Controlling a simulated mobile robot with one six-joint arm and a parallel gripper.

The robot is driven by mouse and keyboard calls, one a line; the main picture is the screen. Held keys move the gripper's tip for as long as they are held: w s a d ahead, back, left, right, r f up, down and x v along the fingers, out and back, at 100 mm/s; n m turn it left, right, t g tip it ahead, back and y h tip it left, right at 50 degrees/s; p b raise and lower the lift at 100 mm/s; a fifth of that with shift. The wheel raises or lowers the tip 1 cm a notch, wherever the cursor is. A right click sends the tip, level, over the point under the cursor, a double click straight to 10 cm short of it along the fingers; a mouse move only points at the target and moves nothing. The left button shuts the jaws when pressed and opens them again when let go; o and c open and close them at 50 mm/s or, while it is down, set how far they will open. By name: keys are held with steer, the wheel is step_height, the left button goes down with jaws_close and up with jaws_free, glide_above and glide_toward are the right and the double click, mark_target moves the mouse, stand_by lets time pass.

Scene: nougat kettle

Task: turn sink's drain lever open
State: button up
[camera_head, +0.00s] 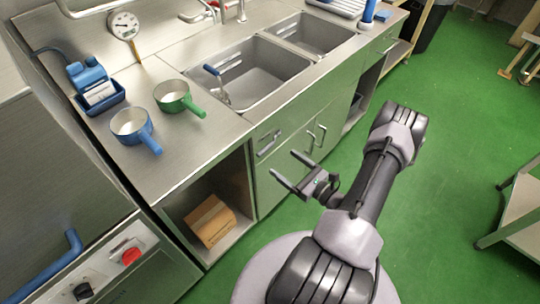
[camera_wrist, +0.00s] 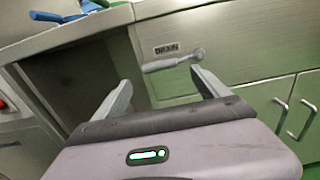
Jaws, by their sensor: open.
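The drain lever (camera_wrist: 172,63) is a grey handle with a round pivot at its right end, on the metal cabinet front under a "DRAIN" label (camera_wrist: 167,49). It lies nearly level in the wrist view, tilted slightly. In the head view the drain lever (camera_head: 267,144) shows small on the front below the sink (camera_head: 262,78). My gripper (camera_head: 284,162) is open and empty, pointing at the cabinet front. In the wrist view my gripper (camera_wrist: 160,76) has its fingers on either side of the lever's lower edge, apparently short of it; contact cannot be told.
Cabinet doors with vertical handles (camera_head: 316,134) are right of the lever. An open bay with a cardboard box (camera_head: 210,221) is to the left. A blue pan (camera_head: 132,125) and a green pan (camera_head: 174,97) stand on the counter.

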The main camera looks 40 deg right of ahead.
mark_target(267, 150)
steer(key=w, duration=0.2)
steer(key=w+b, duration=0.1)
steer(key=w, duration=0.4)
steer(key=shift+w+a, duration=0.3)
steer(key=shift+a, duration=0.05)
jaws_close()
